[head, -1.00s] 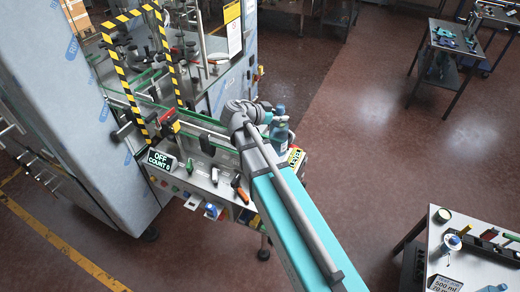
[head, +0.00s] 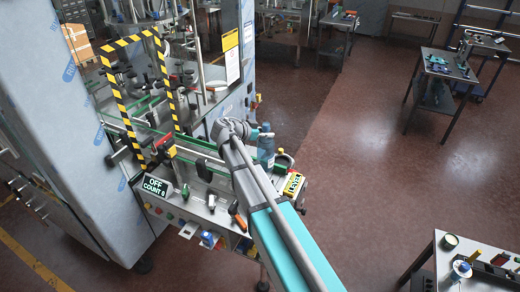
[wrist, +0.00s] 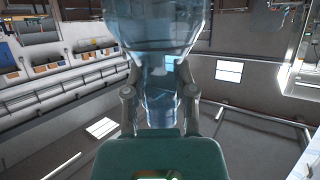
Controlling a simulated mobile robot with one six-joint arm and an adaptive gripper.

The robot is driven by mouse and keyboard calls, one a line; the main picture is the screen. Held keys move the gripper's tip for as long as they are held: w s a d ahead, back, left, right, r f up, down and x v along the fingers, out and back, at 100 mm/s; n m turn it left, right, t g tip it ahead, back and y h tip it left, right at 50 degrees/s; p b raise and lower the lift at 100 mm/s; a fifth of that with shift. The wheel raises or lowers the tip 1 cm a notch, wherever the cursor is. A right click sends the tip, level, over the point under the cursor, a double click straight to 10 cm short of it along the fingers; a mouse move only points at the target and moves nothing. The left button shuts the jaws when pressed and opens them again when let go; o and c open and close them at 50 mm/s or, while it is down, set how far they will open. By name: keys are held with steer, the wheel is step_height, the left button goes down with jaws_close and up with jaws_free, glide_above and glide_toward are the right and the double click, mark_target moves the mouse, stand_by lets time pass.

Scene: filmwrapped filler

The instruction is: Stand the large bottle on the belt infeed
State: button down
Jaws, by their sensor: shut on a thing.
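The large bottle (head: 266,150) is blue and see-through. It looks about upright in the head view, at the right end of the belt. My gripper (head: 264,133) is shut on it near its top, partly hidden by my arm. In the wrist view the bottle (wrist: 160,55) fills the upper middle, with my gripper's fingers (wrist: 160,100) on either side. The belt infeed (head: 284,160) is the near right end of the green-railed conveyor. The bottle overlaps it in the picture; I cannot tell whether its base touches the belt.
A yellow-and-black striped frame (head: 110,80) spans the belt at left. A display (head: 157,187) reads OFF and a count. Hand tools (head: 237,215) lie on the front ledge beside a yellow-edged box (head: 293,185). A side table (head: 450,262) stands at lower right; floor between is clear.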

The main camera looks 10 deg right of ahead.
steer(key=shift+w+a+f+b, duration=0.15)
steer(key=shift+w+f+b, duration=0.8)
steer(key=shift+f, duration=0.2)
steer(key=shift+w+a+f+b, duration=0.15)
steer(key=shift+w+f+b, duration=0.7)
steer(key=shift+f, duration=0.25)
steer(key=shift+w+a+f+b, duration=0.1)
steer(key=shift+w+f+b, duration=0.1)
steer(key=shift+f+b, duration=0.85)
steer(key=shift+w+f+b, duration=0.15)
steer(key=shift+f+b, duration=0.85)
steer(key=shift+f, duration=0.1)
steer(key=shift+c, duration=2.2)
jaws_free()
steer(key=shift+r, duration=0.2)
